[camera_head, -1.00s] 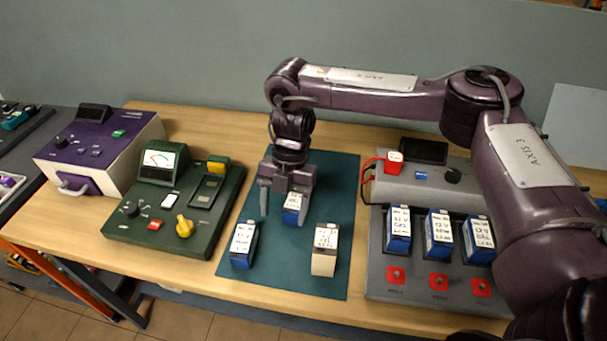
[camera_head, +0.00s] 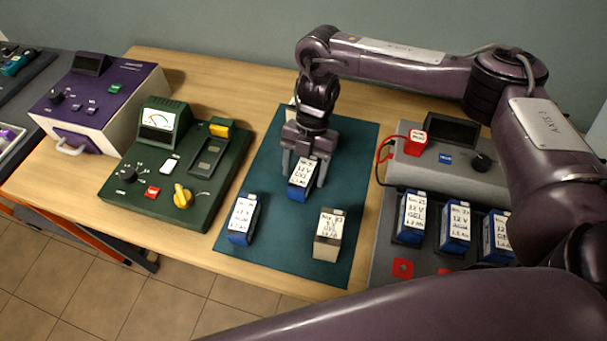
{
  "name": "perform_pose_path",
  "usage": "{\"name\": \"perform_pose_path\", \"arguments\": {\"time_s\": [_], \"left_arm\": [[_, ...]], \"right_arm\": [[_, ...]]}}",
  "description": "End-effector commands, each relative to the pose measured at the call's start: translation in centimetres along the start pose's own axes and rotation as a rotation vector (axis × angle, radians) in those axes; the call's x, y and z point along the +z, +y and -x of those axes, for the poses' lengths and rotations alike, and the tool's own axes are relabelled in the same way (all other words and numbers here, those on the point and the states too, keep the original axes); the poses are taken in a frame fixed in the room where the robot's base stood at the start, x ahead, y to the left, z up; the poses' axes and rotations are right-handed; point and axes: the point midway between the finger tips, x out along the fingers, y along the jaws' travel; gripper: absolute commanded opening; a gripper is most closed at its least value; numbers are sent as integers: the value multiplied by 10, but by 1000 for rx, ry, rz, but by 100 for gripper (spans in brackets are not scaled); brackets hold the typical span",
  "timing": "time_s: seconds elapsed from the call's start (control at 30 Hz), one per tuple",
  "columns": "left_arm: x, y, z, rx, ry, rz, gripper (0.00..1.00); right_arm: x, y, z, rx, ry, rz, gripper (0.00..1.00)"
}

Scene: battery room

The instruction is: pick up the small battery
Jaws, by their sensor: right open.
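Three batteries stand on the teal mat (camera_head: 268,258): a blue one with a white label (camera_head: 302,181) in the middle, a similar blue one (camera_head: 242,220) to the front left, and a beige one (camera_head: 328,238) to the front right. They look close in size. My right gripper (camera_head: 304,170) points down at the middle blue battery. It is open, with one finger at each side of that battery's far part. I cannot tell whether the fingers touch it. My left gripper is not in view.
A green meter console (camera_head: 130,200) and a purple-and-white unit (camera_head: 120,85) stand left. A grey charger (camera_head: 450,175) with several blue batteries stands right. A pale object shows partly behind my gripper. My purple arm link crosses the bottom right.

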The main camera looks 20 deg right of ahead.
Motion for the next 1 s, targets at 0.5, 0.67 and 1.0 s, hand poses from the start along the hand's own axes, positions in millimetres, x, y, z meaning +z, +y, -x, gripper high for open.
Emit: {"name": "perform_pose_path", "arguments": {"time_s": [0.5, 0.67, 1.0], "left_arm": [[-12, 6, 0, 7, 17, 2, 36], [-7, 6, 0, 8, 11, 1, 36], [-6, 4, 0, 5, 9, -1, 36]], "right_arm": [[0, 0, -13, 0, 0, 0, 48], [0, 0, -13, 0, 0, 0, 27], [-1, 1, -12, 2, 0, 1, 0]]}}
